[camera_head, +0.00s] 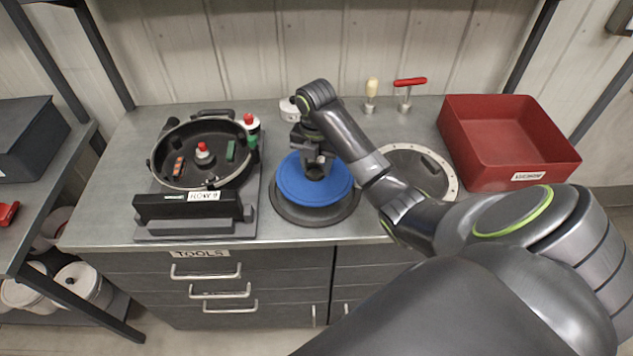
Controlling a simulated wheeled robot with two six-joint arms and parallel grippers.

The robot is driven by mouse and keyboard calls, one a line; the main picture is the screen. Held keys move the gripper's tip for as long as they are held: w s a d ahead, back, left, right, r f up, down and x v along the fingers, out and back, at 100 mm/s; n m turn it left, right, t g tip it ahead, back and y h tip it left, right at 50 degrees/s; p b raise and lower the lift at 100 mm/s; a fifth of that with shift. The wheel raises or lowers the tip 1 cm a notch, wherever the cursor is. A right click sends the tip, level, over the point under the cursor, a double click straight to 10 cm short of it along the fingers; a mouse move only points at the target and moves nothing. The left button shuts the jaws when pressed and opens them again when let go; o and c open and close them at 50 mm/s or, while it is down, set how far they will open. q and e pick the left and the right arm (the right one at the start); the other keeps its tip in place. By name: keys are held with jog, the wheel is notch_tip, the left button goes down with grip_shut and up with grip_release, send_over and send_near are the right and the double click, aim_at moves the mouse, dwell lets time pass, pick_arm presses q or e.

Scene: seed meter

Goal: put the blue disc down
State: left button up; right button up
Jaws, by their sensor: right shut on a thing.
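The blue disc (294,187) is flat and round, in the middle of the bench. My right gripper (316,168) points down at its centre from above and is shut on it; the gripper hides the exact grip point. A dark round pad (318,216) lies under the disc and shows around its front edge. I cannot tell whether the disc touches the pad or is held just above it. My left gripper is not in view.
The seed meter housing (160,160) stands on the left with a black labelled block (165,206) in front. A grey disc with a pale rim (412,157) lies right, partly behind my arm. A red bin (485,176) stands at the back right. Two small tools (371,98) stand behind.

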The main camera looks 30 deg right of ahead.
aim_at(316, 178)
jog(key=shift+w+f, duration=0.1)
jog(key=shift+f, duration=0.45)
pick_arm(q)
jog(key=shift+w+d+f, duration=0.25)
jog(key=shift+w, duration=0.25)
pick_arm(e)
jog(key=shift+f, duration=2.05)
jog(key=shift+f, duration=0.1)
jog(key=o, duration=1)
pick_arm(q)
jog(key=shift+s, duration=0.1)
pick_arm(e)
notch_tip(316, 178, up, 5)
jog(key=shift+r, duration=0.1)
pick_arm(q)
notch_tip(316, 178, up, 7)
jog(key=p, duration=0.7)
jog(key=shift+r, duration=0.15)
pick_arm(e)
jog(key=shift+r, duration=3.55)
